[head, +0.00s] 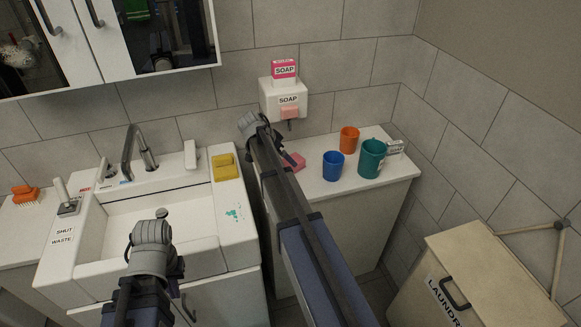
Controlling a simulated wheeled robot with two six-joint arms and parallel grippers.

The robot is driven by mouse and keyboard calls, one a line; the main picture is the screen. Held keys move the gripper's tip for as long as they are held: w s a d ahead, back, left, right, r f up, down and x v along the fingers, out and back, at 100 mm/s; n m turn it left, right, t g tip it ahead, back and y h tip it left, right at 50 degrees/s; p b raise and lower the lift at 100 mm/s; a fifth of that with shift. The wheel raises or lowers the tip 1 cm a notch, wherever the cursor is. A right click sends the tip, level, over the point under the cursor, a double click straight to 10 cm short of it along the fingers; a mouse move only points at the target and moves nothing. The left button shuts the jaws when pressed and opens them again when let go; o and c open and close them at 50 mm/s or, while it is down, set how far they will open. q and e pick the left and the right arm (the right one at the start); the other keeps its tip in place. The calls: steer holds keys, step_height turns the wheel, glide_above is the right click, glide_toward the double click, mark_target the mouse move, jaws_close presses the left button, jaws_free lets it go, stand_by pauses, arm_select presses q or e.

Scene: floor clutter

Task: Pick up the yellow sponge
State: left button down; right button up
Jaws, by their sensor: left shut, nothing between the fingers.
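The yellow sponge (226,167) lies on the back right corner of the white sink's rim, to the right of the tap. My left gripper (155,226) is over the front part of the sink, nearer to me and to the left of the sponge. It is shut and empty, apart from the sponge. My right gripper (252,122) is at the end of the long arm that reaches toward the back wall, to the right of the sponge in the picture and near the soap dispenser. Its fingers are too small and turned away to tell their state.
The sink (150,218) has a tap (142,155). An orange brush (25,194) lies left. A blue cup (333,166), orange cup (349,140), teal mug (371,158) and pink object (294,161) stand on the right counter. A laundry box (490,265) is at lower right.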

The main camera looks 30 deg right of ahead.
mark_target(299, 159)
steer(key=b+x, duration=0.3)
steer(key=x, duration=0.1)
steer(key=shift+s+f+b, duration=0.2)
steer(key=shift+f+b, duration=0.1)
steer(key=shift+d+f, duration=0.2)
steer(key=shift+d, duration=0.1)
steer(key=shift+r, duration=0.1)
steer(key=c, duration=1.2)
